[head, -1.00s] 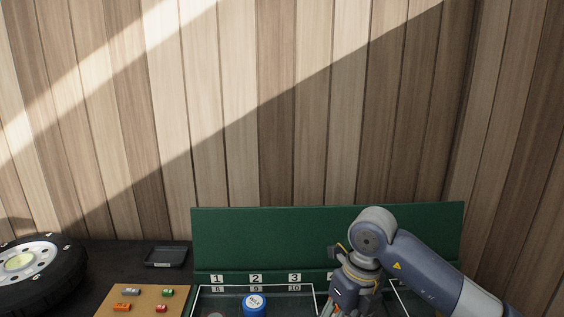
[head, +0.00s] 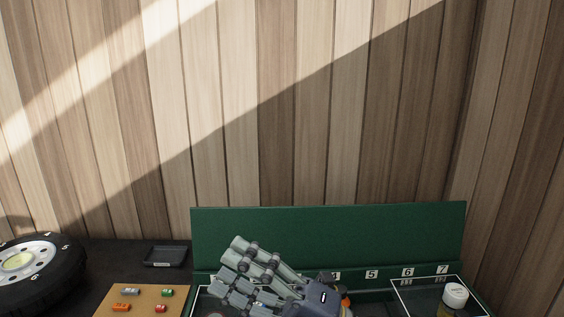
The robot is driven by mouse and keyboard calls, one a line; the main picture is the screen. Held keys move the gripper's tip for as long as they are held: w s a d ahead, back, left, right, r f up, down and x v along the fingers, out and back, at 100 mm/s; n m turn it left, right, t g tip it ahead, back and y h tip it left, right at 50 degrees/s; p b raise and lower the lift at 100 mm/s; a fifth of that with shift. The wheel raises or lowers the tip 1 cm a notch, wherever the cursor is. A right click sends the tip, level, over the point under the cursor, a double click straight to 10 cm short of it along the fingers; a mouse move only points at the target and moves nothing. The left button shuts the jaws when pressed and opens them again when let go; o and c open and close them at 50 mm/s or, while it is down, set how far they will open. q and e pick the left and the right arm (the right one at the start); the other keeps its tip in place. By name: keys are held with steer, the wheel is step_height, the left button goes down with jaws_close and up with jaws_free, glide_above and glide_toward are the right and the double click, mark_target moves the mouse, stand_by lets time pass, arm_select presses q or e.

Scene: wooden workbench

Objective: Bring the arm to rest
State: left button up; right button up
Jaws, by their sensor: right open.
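My right gripper (head: 228,266) shows at the bottom centre of the head view. Its grey fingers point left and it is open, with nothing seen between them. It is in front of the green case (head: 330,238) and covers part of its numbered compartments. The rest of the right arm is mostly below the frame edge. My left gripper is not in view.
A white-capped jar (head: 454,297) stands in the case's right part. To the left are a wooden board (head: 142,299) with several small coloured parts, a small black tray (head: 166,256) and a wheel (head: 38,275). A plank wall closes the back.

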steer(key=w+d+f+m+t+h, duration=0.35)
steer(key=d+m+t+h, duration=0.45)
steer(key=m, duration=0.3)
steer(key=w+d+f+m+t+h, duration=0.2)
steer(key=w+d+m+t+h, duration=0.4)
steer(key=m, duration=0.5)
steer(key=s+d+f+m+g+h, duration=0.4)
steer(key=d+f+m+h, duration=0.5)
steer(key=f, duration=0.6)
steer(key=s+d+f+g+y, duration=0.1)
steer(key=s+d+f+g, duration=0.1)
steer(key=s+f+g, duration=0.65)
steer(key=s+d+f+g, duration=0.2)
steer(key=s+f+g, duration=0.2)
steer(key=s+f, duration=0.9)
steer(key=s+f+g, duration=0.1)
steer(key=s+f, duration=0.1)
steer(key=f, duration=1)
steer(key=s+f, duration=0.3)
steer(key=f, duration=0.9)
steer(key=s+d+f+g, duration=0.1)
steer(key=s+d+f, duration=0.2)
steer(key=s+f, duration=1.2)
steer(key=shift+s, duration=0.5)
